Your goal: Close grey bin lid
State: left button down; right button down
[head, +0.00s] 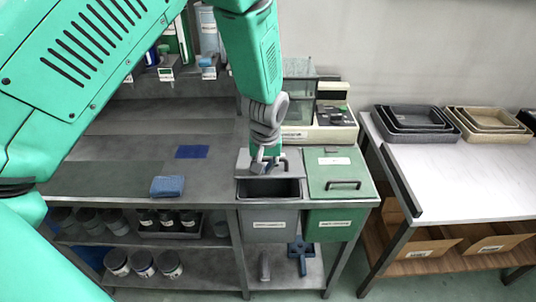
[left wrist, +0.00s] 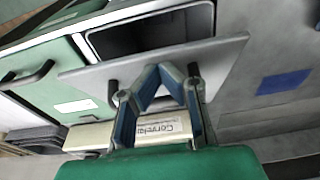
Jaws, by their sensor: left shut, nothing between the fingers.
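The grey bin (head: 269,221) stands in the bench with its dark mouth uncovered; its opening also shows in the left wrist view (left wrist: 150,36). The grey bin lid (head: 294,161) is raised at the back edge of the mouth. In the left wrist view the lid (left wrist: 222,54) is a tilted grey panel with a dark handle (left wrist: 112,92), partly hidden by my fingers. My left gripper (head: 260,167) is over the lid, its fingertips (left wrist: 160,68) close to the handle, shut with nothing held. Whether they touch the lid, I cannot tell. My right gripper is not in view.
A green bin with its lid (head: 335,166) closed stands directly right of the grey bin. A blue cloth (head: 167,186) and dark blue square (head: 192,152) lie left. A beige device (head: 320,127) stands behind. A white table (head: 455,178) with trays is at right.

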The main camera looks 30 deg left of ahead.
pick_arm(q)
jog(key=shift+s+d+f, duration=0.1)
jog(key=shift+s+f, duration=0.05)
jog(key=shift+f, duration=0.35)
jog(key=shift+s+d+f, duration=0.1)
jog(key=shift+s+f, duration=0.05)
jog(key=shift+f, duration=0.35)
jog(key=shift+s+d+f+b, duration=0.15)
jog(key=shift+f+b, duration=0.1)
jog(key=shift+f, duration=0.25)
jog(key=shift+s+d+f+b, duration=0.15)
jog(key=shift+f+b, duration=0.05)
jog(key=shift+f, duration=0.3)
